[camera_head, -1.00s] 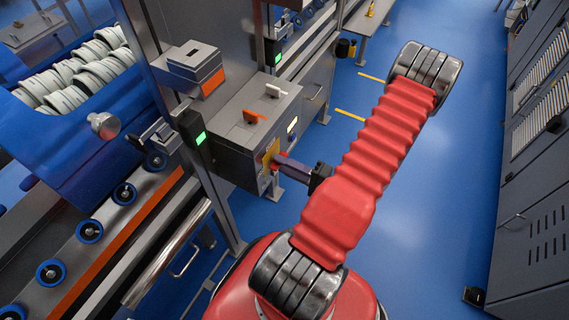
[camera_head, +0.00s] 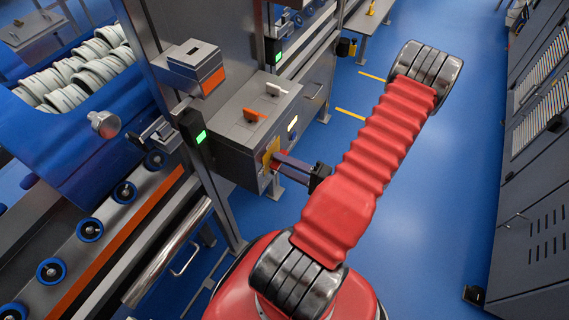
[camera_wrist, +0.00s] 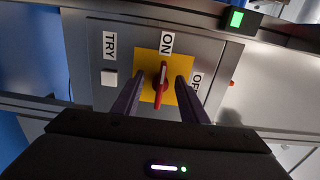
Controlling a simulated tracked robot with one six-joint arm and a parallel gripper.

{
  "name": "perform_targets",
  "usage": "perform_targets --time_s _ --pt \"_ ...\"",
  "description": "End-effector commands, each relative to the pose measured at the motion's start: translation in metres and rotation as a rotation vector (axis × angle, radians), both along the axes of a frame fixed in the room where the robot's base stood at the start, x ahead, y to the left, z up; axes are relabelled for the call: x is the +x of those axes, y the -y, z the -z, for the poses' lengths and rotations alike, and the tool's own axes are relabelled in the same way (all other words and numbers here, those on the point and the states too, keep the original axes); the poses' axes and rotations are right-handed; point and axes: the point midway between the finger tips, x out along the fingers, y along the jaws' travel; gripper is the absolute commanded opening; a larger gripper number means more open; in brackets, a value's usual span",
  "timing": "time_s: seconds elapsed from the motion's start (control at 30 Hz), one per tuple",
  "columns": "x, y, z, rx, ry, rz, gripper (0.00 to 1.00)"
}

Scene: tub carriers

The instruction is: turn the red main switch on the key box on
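The key box (camera_head: 240,130) is a grey box on the frame post, and its front fills the middle of the wrist view (camera_wrist: 85,70). Its red main switch (camera_wrist: 162,82) sits on a yellow plate (camera_wrist: 148,62). The red handle lies along the line to the ON label (camera_wrist: 167,43) and points at it. The OFF label (camera_wrist: 196,82) is to the right, partly hidden by a finger. My gripper (camera_wrist: 157,95) is open, one finger on each side of the red handle, with visible gaps. In the head view my gripper (camera_head: 288,164) reaches the box front from the right.
A TRY label (camera_wrist: 109,45) and a white button (camera_wrist: 109,78) are left of the switch. Orange (camera_head: 254,115) and white (camera_head: 276,90) handles stand on the box top. A blue tub (camera_head: 75,125) is at left.

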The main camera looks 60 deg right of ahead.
Motion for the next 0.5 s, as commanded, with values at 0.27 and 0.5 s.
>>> perform_targets --time_s 0.27,0.5 --pt "-0.003 0.001 -0.001 -0.001 0.001 0.002 0.39" --pt "-0.021 0.004 0.0 -0.003 0.001 0.005 0.39"
